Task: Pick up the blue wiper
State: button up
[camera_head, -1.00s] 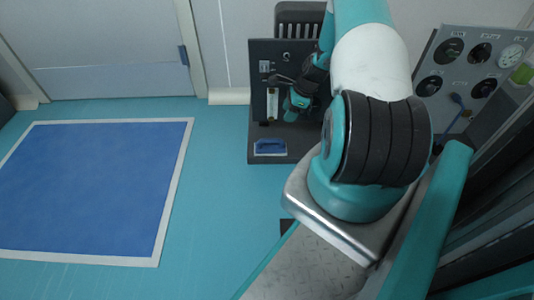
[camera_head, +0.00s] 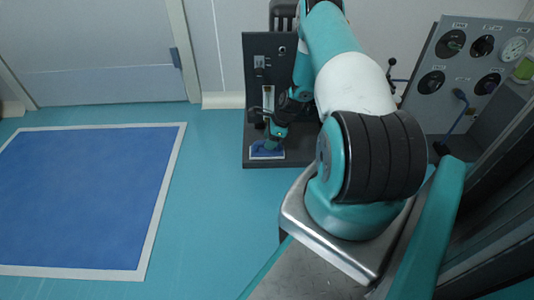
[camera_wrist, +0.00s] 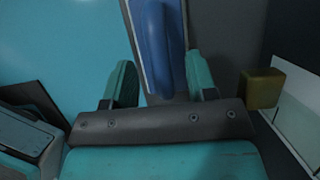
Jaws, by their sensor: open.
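The blue wiper (camera_head: 262,152) lies on a white-edged spot at the front of the dark stand's base in the head view. My gripper (camera_head: 272,142) is right above it and partly hides it. In the wrist view the blue wiper (camera_wrist: 155,45) runs lengthwise at the top middle. The two teal fingers of my gripper (camera_wrist: 160,82) are spread apart, one on each side of the wiper's line. The wiper's near end reaches toward the gap between them. I cannot tell whether the fingers touch it.
The dark stand (camera_head: 256,105) has an upright panel behind the wiper. A grey panel with gauges and knobs (camera_head: 455,75) is at the right. A yellowish block (camera_wrist: 262,88) is close to the right finger. A blue mat (camera_head: 80,195) lies on the open floor at left.

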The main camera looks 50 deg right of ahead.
jog(key=b+x, duration=0.1)
jog(key=x, duration=0.2)
jog(key=shift+c, duration=0.4)
grip_shut()
jog(key=shift+r, duration=0.1)
